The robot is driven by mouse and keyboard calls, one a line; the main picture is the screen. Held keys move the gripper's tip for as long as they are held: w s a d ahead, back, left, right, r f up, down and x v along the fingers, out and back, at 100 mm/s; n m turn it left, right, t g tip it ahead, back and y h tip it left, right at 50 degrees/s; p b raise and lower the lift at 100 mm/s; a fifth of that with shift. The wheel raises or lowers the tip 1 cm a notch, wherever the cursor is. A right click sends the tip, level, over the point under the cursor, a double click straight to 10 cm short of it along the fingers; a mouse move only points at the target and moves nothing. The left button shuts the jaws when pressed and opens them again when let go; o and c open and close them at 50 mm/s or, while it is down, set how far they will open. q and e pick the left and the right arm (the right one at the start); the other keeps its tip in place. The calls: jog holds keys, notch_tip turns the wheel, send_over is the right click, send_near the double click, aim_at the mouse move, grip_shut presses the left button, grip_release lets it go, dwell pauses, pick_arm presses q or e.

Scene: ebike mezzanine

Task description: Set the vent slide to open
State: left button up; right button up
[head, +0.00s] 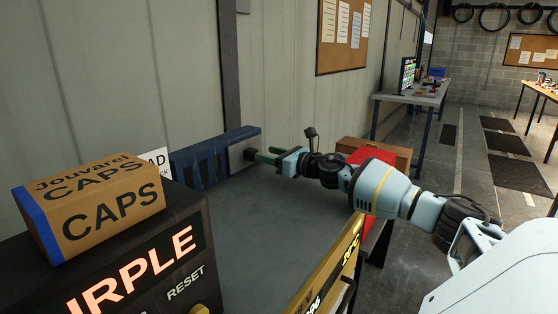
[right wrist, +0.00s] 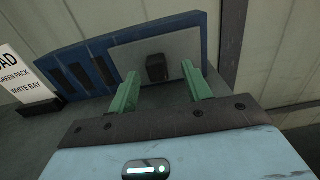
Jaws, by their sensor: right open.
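The vent is a blue slotted panel (head: 205,160) standing at the back of the grey surface, against the wall. In the right wrist view, the blue panel (right wrist: 75,72) shows dark slots at left. A grey slide plate (right wrist: 180,50) with a black square knob (right wrist: 156,68) covers its right part. My right gripper (right wrist: 160,80) is open, its green fingers either side of the knob in that view. Whether they touch it, I cannot tell. In the head view my right gripper (head: 262,156) is at the panel's right end. My left gripper is out of view.
A CAPS box (head: 100,205) sits on a dark console (head: 150,265) at the left front. A white sign (head: 155,160) stands by the vent's left end. A red object (head: 372,156) and a brown box (head: 395,152) lie beyond my right arm.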

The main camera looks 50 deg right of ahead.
jog(key=shift+s+a+f, duration=0.1)
jog(key=shift+s, duration=0.5)
jog(key=shift+s+d+b, duration=0.2)
jog(key=shift+s+b, duration=0.2)
jog(key=shift+s, duration=0.5)
jog(key=shift+s+r, duration=0.2)
jog(key=shift+s, duration=0.05)
jog(key=shift+s, duration=0.1)
